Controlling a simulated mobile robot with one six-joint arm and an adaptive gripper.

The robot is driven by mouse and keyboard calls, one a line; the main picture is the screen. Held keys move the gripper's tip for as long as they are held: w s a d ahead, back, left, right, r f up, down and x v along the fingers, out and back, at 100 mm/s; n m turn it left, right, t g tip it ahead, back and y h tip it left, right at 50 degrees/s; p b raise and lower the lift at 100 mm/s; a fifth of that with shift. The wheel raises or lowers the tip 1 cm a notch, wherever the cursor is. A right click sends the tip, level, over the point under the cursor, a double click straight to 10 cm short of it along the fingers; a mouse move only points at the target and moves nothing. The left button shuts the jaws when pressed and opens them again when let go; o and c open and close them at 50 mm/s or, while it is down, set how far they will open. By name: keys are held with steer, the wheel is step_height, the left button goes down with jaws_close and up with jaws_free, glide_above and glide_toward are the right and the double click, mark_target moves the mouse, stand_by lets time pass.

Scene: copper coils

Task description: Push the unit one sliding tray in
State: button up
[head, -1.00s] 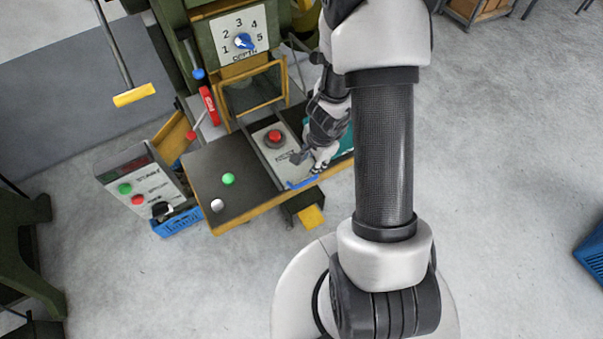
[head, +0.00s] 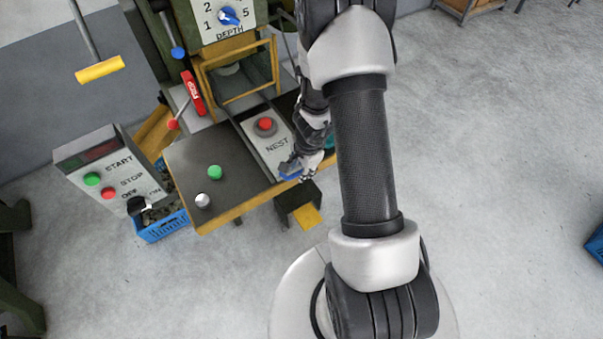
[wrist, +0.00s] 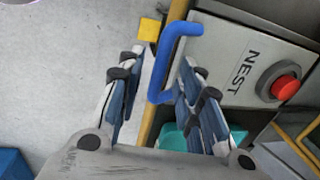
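The sliding tray (head: 277,147) is a grey-white plate marked NEST, with a round red piece (head: 265,124) on a dark ring. It lies in front of the press, between dark rails. Its blue handle (head: 290,174) is at the front edge. In the wrist view the tray (wrist: 236,60) is at upper right and the blue handle (wrist: 183,42) crosses the middle. My gripper (head: 303,165) is at the handle. In the wrist view my gripper (wrist: 153,72) has its fingers apart on either side of the handle; contact cannot be told.
A dark worktop (head: 215,165) with green and white buttons lies left of the tray. A START/STOP control box (head: 110,175) and a blue crate (head: 162,226) stand further left. A yellow frame (head: 237,78) stands behind the tray. Open floor lies right.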

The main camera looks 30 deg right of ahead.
steer(key=shift+w+f, duration=0.15)
steer(key=shift+f, duration=0.35)
steer(key=shift+c, duration=0.6)
jaws_close()
